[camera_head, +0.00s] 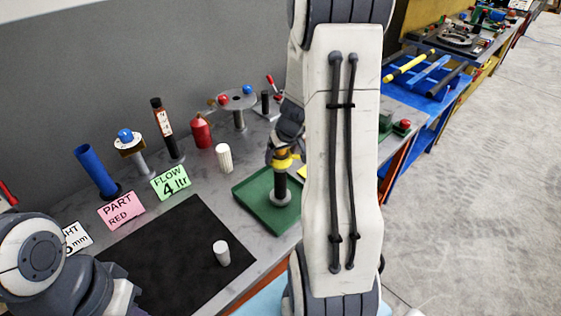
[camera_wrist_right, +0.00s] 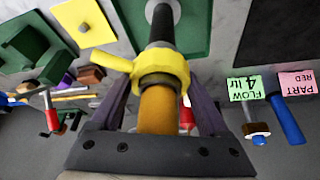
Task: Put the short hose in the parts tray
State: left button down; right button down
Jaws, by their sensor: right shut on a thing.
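My right gripper (camera_head: 284,148) is partly hidden by my own right arm. In the right wrist view, its fingers (camera_wrist_right: 162,100) are shut on an upright piece with an orange-brown body (camera_wrist_right: 158,110) and a yellow collar (camera_wrist_right: 160,68) with a side lever. A black post (camera_wrist_right: 163,28) with a grey round base continues below the collar. In the head view, this post (camera_head: 280,184) stands over the green tray (camera_head: 248,203), its base seemingly on the tray floor. I cannot tell whether this piece is the short hose. My left gripper is not in view.
A black mat (camera_head: 165,255) bears a white cylinder (camera_head: 221,252). Behind stand a blue tube (camera_head: 95,170), a dark bottle-like post (camera_head: 162,125), a red canister (camera_head: 201,133) and a ribbed white cylinder (camera_head: 224,157). Pink (camera_head: 121,210) and green (camera_head: 170,183) signs stand between.

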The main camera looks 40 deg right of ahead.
aim_at(280, 177)
jog(key=shift+f+b, duration=0.35)
jog(key=shift+f, duration=0.8)
jog(key=shift+f, duration=0.15)
grip_release()
